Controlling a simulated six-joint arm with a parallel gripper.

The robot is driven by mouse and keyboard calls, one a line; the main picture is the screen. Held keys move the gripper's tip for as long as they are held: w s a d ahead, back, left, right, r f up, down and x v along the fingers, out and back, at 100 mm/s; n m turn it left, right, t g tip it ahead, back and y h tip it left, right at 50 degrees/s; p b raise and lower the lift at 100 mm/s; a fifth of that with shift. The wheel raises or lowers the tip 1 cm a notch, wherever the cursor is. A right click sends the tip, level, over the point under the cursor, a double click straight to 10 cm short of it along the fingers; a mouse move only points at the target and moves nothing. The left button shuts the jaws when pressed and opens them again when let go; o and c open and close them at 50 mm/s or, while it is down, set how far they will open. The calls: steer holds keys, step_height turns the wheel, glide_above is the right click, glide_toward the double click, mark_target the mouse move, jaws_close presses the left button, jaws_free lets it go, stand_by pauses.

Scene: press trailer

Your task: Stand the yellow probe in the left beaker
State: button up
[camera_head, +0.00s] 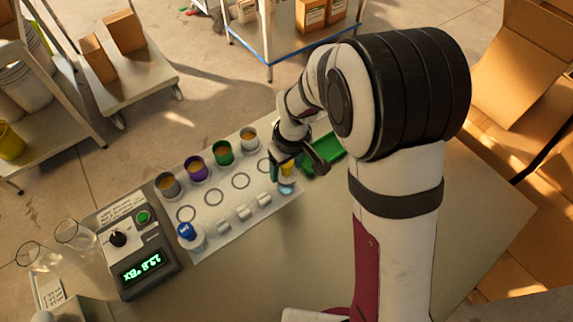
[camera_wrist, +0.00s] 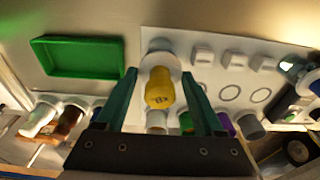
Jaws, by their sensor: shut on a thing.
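The yellow probe (camera_wrist: 160,88) shows its yellow top between my gripper's fingers (camera_wrist: 160,76) in the wrist view. My gripper (camera_head: 291,163) is shut on it, at the right end of the white sheet. In the head view the yellow part (camera_head: 287,171) shows just below the fingers. A pale, clear-looking part (camera_head: 286,187) lies under it; I cannot tell whether this is a vessel around the probe or part of it. Two clear glass beakers stand at the far left, the left one (camera_head: 37,256) and the right one (camera_head: 76,236), with no probe visible in them.
A blue-topped item (camera_head: 187,231) stands on the white sheet (camera_head: 215,213). A meter box (camera_head: 139,259) with a lit display is between it and the beakers. Several coloured pots line the sheet's far edge; small white blocks lie nearer. A green tray (camera_head: 327,153) is to the right.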

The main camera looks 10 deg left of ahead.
steer(key=shift+f, duration=0.6)
stand_by(0.4)
steer(key=o, duration=1.3)
steer(key=shift+s+d+r, duration=0.15)
steer(key=shift+r, duration=1.65)
steer(key=shift+s+d+r, duration=0.15)
steer(key=shift+r, duration=1.7)
steer(key=shift+s+d+r, duration=0.15)
steer(key=shift+r, duration=1.65)
step_height(320, 180, up, 9)
